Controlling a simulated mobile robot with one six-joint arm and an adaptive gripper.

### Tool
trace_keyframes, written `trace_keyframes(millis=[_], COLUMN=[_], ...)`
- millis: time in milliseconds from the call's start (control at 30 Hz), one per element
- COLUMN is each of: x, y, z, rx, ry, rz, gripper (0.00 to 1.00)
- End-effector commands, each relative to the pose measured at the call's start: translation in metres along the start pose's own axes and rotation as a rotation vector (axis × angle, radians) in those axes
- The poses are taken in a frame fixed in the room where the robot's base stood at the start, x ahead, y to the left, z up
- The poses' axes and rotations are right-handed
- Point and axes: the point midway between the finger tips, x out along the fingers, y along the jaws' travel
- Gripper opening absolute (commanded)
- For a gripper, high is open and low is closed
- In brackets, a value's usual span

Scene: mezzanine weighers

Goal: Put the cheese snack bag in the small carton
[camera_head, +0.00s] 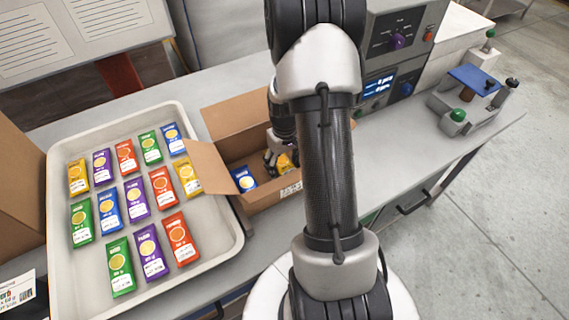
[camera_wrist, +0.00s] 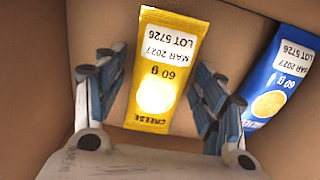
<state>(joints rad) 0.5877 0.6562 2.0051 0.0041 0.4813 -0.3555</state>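The yellow cheese snack bag (camera_wrist: 160,75) lies inside the small carton (camera_head: 222,112), label up. The wrist view shows CHEESE printed on it. In the head view, part of the bag (camera_head: 285,162) shows below my gripper. My gripper (camera_wrist: 160,80) is down inside the carton with its fingers spread on either side of the bag. Narrow gaps show between fingers and bag, so it looks open. A blue bag (camera_wrist: 284,85) lies in the same carton to the right in the wrist view; it also shows in the head view (camera_head: 243,179).
A white tray (camera_head: 60,295) left of the carton holds several snack bags in yellow, purple, red, green and blue. A weigher with a display (camera_head: 378,86) stands behind. A blue-topped fixture (camera_head: 473,78) sits at the right.

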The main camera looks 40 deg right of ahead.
Motion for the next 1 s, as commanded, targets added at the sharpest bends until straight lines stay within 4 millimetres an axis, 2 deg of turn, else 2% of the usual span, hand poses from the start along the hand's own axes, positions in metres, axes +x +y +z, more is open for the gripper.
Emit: trace_keyframes(millis=[300, 433, 567, 800, 1000], x=[0.000, -0.008, -0.030, -0.083, -0.114], y=[0.000, 0.000, 0.000, 0.000, 0.000], z=[0.000, -0.001, -0.001, -0.001, -0.001], rx=[0.000, 0.000, 0.000, 0.000, 0.000], ry=[0.000, 0.002, 0.004, 0.004, 0.003], rz=[0.000, 0.001, 0.001, 0.002, 0.001], gripper=[0.69, 0.69, 0.69, 0.69, 0.69])
